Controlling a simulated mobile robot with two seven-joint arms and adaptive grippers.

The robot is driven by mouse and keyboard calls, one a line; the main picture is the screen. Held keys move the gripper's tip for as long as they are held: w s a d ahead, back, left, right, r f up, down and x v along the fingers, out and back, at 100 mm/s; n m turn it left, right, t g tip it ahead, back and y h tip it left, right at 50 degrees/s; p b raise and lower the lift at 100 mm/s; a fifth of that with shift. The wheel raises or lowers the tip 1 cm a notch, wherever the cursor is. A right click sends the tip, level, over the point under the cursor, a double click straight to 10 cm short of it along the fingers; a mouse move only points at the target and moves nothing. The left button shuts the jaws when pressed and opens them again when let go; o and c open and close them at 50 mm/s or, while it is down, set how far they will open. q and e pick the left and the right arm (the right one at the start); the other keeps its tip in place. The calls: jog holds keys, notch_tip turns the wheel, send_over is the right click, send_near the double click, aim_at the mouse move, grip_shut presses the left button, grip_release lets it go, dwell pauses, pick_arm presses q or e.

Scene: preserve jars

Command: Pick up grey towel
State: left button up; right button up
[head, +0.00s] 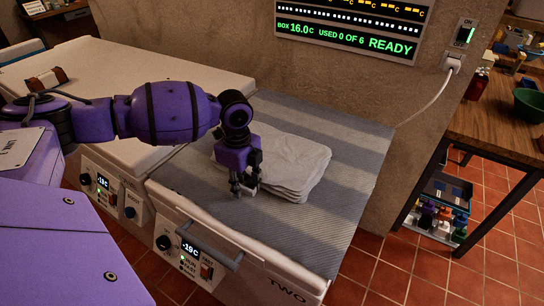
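A folded light grey towel (294,164), in a stacked, rounded bundle, lies on a grey striped cloth (345,150) over the chest marked TWO. My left gripper (240,188) is over the left part of the towel, pointing down, with its fingertips at the towel's near-left edge. The gripper hides part of the towel. Whether its fingers are apart or closed, and whether they touch the towel, I cannot tell. My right gripper does not show.
The chest's front has a handle (209,247) and a display reading about -19C. A second white chest (150,70) stands to the left. A wall panel (352,28) reads READY. A wooden table (490,125) with a green bowl (530,104) stands at right. The striped cloth is clear right of the towel.

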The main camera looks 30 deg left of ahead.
pick_arm(q)
jog(key=shift+f, duration=0.55)
grip_shut()
jog(key=shift+r, duration=0.2)
